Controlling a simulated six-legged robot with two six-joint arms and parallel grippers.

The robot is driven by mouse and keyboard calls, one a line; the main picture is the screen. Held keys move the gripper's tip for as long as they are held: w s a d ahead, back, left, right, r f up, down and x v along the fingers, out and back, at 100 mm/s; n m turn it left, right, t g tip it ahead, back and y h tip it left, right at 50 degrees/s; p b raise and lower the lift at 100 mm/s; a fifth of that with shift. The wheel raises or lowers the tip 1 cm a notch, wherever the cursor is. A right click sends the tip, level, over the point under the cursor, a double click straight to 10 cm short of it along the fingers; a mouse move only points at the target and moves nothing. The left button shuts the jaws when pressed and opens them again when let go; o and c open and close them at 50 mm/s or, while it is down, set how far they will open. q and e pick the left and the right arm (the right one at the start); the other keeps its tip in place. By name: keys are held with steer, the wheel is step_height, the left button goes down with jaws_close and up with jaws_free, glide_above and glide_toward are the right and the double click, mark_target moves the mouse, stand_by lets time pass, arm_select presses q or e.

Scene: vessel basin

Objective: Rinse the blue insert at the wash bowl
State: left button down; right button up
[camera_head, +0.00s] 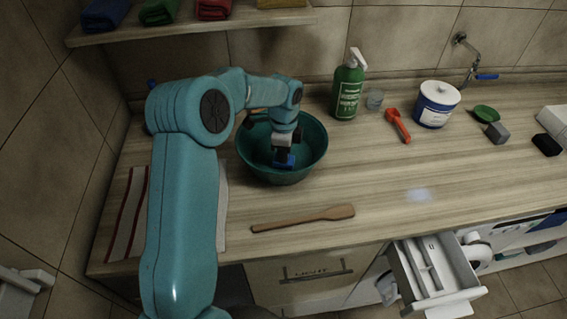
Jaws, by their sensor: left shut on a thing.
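The teal wash bowl (310,160) stands on the wooden counter, left of the middle. My left arm comes in from the lower left and reaches over the bowl. My left gripper (285,156) points down inside the bowl and is shut on the blue insert (284,161). The insert shows as a small blue piece at the fingertips. I cannot tell whether it touches the bowl's bottom or any water. My right gripper does not show.
A wooden spatula (303,217) lies in front of the bowl. Behind it stand a green soap bottle (347,92) and a small glass (375,98). A red scoop (398,125) and a white-and-blue tub (436,104) are to the right. A drawer (435,275) stands open below.

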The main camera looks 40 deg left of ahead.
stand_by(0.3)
arm_select(q)
step_height(320, 180, up, 5)
steer(key=p, duration=0.4)
steer(key=shift+r, duration=0.1)
steer(key=shift+r+p, duration=0.4)
steer(key=shift+r, duration=3.4)
steer(key=shift+r, duration=2)
